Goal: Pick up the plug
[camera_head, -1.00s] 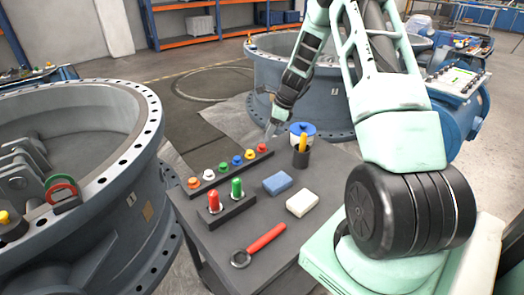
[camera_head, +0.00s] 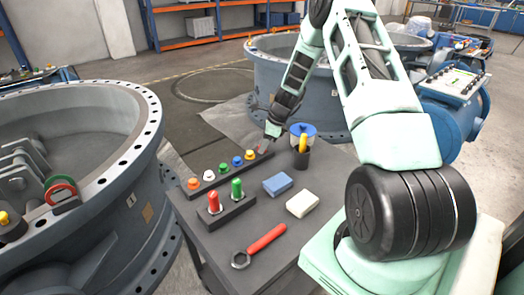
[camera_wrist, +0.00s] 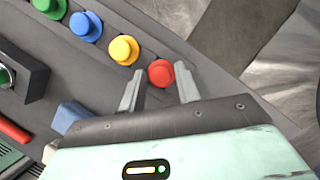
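A row of round coloured plugs sits in a dark rack (camera_head: 216,181) on the grey work table. A red plug (camera_wrist: 161,72) is at the far end of the row, with yellow (camera_wrist: 124,49), blue (camera_wrist: 85,26) and green (camera_wrist: 50,6) plugs beside it. My gripper (camera_wrist: 159,71) is open. In the wrist view its two fingers lie on either side of the red plug, with a visible gap at the left finger. In the head view my gripper (camera_head: 268,145) is low over the far end of the rack and partly hides the red plug.
On the table are a holder with red (camera_head: 214,202) and green (camera_head: 237,189) handles, a blue block (camera_head: 277,184), a white block (camera_head: 302,203), a red-handled wrench (camera_head: 262,242) and a dark cup (camera_head: 301,158). A blue-lidded container stands behind the cup. Large valves stand left and behind.

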